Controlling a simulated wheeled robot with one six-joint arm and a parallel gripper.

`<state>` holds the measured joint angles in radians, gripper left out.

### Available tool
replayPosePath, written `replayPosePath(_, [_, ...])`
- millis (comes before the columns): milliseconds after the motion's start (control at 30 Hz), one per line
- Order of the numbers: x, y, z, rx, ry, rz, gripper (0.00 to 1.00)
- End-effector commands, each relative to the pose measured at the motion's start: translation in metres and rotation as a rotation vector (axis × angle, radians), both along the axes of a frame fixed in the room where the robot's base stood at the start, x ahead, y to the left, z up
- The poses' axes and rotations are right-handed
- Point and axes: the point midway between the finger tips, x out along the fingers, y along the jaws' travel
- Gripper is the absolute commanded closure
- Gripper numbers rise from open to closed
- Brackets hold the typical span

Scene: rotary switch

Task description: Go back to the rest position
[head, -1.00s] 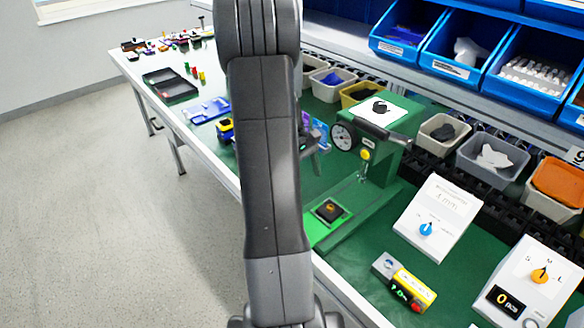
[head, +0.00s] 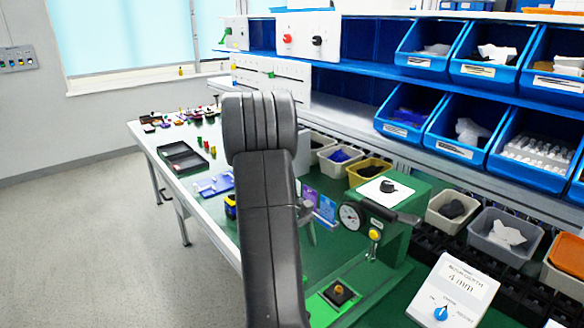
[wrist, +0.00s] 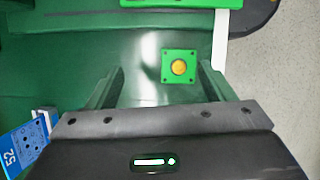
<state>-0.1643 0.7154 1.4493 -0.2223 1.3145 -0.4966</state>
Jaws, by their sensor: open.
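My gripper (wrist: 160,82) shows in the wrist view with its two fingers apart and nothing between them. It points down over the green bench. A green square with a round orange-yellow button (wrist: 179,67) lies beyond the fingers, nearer the right one. In the head view my dark arm stands in the middle and hides most of the gripper. That device carries a black knob on a white plate (head: 384,190).
A white panel with a blue rotary knob (head: 441,313) stands at lower right. Grey bins (head: 499,232) line the bench back. Blue bins (head: 470,140) fill the shelves above. A black tray (head: 183,158) lies on the far left bench. The floor at left is clear.

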Motion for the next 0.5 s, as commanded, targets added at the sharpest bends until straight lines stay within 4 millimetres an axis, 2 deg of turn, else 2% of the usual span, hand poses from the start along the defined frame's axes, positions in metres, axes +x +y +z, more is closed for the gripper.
replayPosePath(167, [-0.018,-0.017,0.001,0.000,0.001,-0.003,0.25])
replayPosePath(500, [-0.067,-0.063,0.002,0.000,0.002,-0.005,0.25])
